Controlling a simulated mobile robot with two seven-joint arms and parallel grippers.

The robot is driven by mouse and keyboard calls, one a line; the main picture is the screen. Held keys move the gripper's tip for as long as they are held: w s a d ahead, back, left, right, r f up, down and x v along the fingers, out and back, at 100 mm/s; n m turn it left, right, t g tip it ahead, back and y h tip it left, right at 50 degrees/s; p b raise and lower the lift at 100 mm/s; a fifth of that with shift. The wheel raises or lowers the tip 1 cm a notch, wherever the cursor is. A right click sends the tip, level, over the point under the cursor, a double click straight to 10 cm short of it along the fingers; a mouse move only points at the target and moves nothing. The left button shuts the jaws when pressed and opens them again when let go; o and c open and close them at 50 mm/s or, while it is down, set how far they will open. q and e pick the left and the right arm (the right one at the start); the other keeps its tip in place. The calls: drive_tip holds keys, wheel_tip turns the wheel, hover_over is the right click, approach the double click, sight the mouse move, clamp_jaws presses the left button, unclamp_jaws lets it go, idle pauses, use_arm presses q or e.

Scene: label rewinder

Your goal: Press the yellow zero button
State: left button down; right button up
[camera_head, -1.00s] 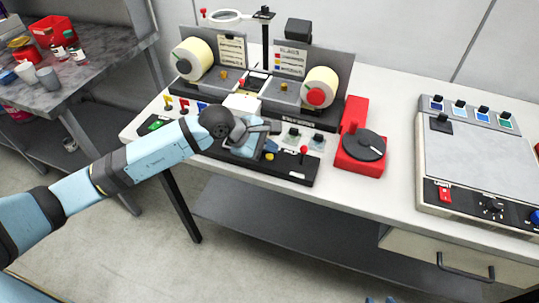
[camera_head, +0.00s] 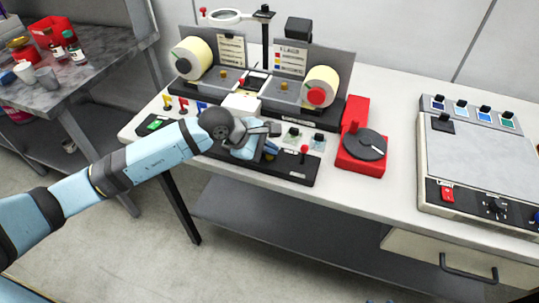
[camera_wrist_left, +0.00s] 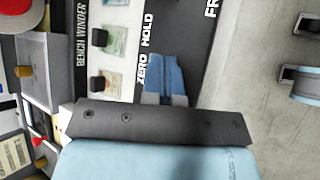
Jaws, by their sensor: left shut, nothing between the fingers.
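My left gripper (camera_head: 268,150) is shut and empty, reaching down over the front part of the black bench winder panel (camera_head: 300,179). In the left wrist view its blue fingers (camera_wrist_left: 166,72) lie together beside the white ZERO and HOLD lettering (camera_wrist_left: 145,52). I cannot make out the yellow zero button now; the fingers and wrist cover that part of the panel. Whether the fingertips touch it, I cannot tell. Two small blue tips of my right gripper (camera_head: 381,301) show apart at the bottom edge.
A red lever (camera_head: 304,149) and two dark-topped switches stand on the panel right of my gripper. A red unit with a black disc (camera_head: 364,145) is farther right. Two label rolls (camera_head: 322,86) stand behind. The table front between the red unit and the grey machine (camera_head: 478,160) is clear.

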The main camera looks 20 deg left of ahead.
sight(269, 157)
use_arm(q)
drive_tip(key=shift+f+b, duration=0.35)
idle(0.6)
drive_tip(key=shift+r, duration=0.85)
drive_tip(key=shift+r+p, duration=1.3)
drive_tip(key=shift+r, duration=1.2)
